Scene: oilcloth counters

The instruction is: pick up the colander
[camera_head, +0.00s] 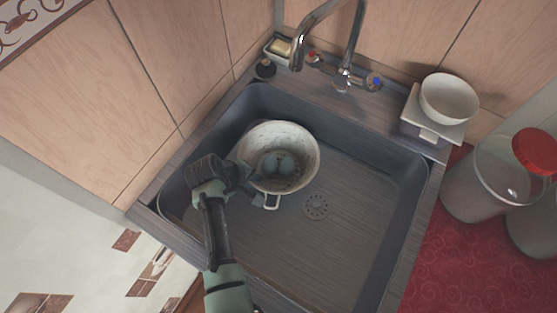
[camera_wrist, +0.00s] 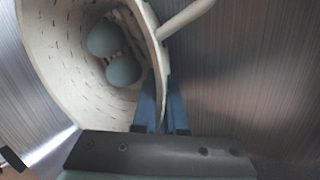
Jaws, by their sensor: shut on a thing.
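The colander (camera_head: 303,151) is a whitish, perforated bowl in the left part of the sink. One of its loop handles (camera_head: 272,202) points toward the front. In the wrist view the colander (camera_wrist: 50,60) fills the upper left, with a handle (camera_wrist: 187,18) at upper right. My gripper (camera_head: 256,194) is at its front left rim, left of the handle. In the wrist view the blue fingers of my gripper (camera_wrist: 166,95) are shut on the colander's wall, one inside and one outside. Whether its base touches the sink floor is hard to tell.
Rounded blue-grey objects (camera_head: 278,165) lie inside the colander. The grey sink (camera_head: 350,230) has free floor to the right, around the drain (camera_head: 316,206). The faucet (camera_head: 343,75) stands behind. A white bowl (camera_head: 449,97) sits on a scale at right, near clear jars (camera_head: 485,185).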

